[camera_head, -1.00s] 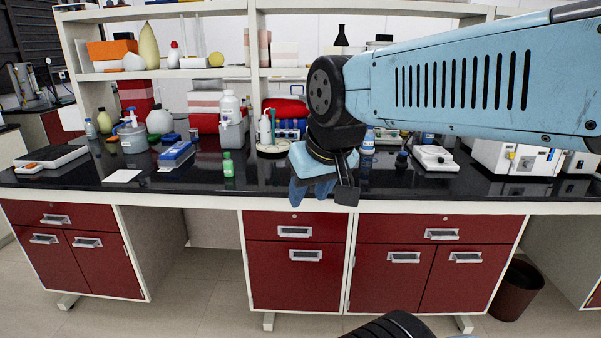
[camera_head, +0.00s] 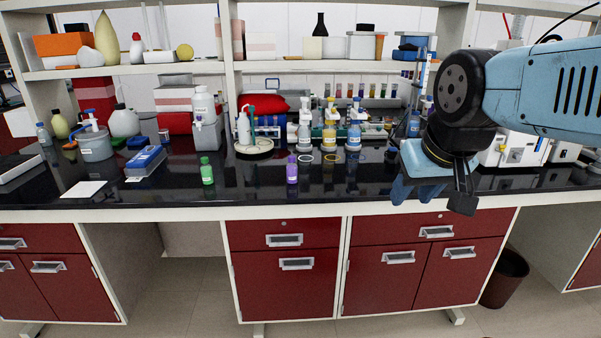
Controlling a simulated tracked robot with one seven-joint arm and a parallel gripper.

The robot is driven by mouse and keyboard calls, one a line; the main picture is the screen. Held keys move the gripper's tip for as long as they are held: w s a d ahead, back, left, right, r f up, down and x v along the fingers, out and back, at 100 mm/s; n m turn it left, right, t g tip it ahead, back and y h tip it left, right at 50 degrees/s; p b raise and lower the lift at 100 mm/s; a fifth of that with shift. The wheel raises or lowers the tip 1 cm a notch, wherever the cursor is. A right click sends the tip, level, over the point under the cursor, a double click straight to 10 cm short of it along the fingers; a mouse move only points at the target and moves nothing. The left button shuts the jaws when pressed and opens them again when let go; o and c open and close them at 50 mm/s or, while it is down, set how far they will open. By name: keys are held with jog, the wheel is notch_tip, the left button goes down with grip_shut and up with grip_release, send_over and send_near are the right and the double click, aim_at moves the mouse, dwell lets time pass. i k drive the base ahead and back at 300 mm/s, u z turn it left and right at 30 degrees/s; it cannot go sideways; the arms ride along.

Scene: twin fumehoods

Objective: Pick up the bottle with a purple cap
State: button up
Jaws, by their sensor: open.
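A small purple bottle (camera_head: 292,170) with a purple cap stands upright on the black bench top (camera_head: 258,191), a little back from its front edge. My gripper (camera_head: 428,200) is at the front edge of the bench, well to the right of the bottle, pointing down and empty. Its blue finger and dark finger stand apart, so it is open. Nothing hides the purple bottle.
A green bottle (camera_head: 207,172) stands left of the purple one. Several larger bottles, one with yellow liquid (camera_head: 329,138), stand behind it. A blue box (camera_head: 146,161) and white paper (camera_head: 84,190) lie left. White equipment (camera_head: 515,150) stands right. Bench between bottle and gripper is clear.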

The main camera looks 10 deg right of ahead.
aim_at(291, 169)
jog(key=z, duration=0.1)
jog(key=i, duration=1)
jog(key=u, duration=0.05)
